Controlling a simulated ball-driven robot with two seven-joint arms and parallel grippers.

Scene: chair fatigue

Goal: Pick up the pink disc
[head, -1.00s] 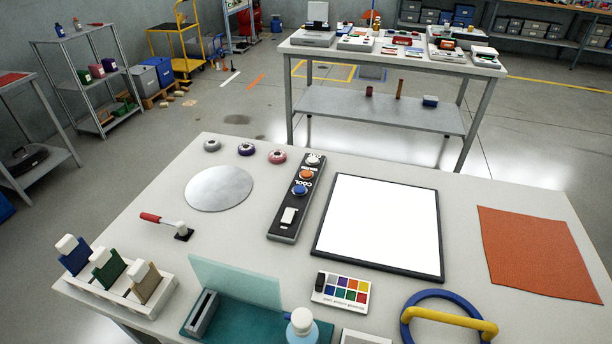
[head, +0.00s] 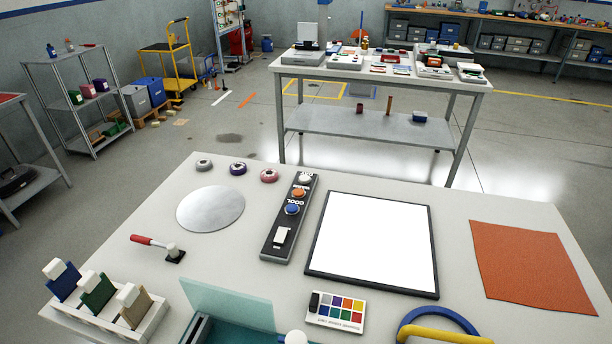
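The pink disc (head: 269,175) is a small round piece with a pale centre. It lies at the back of the near table (head: 380,184), left of the black button panel (head: 289,218). A purple disc (head: 238,168) and a grey disc (head: 203,165) lie in a row to its left, apart from it. Neither of my grippers shows in the head view.
A silver round plate (head: 210,208) lies in front of the discs. A white panel with a dark frame (head: 372,243) and an orange mat (head: 532,265) lie to the right. A red-handled tool (head: 155,244) and a holder with coloured pieces (head: 108,312) are at the left.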

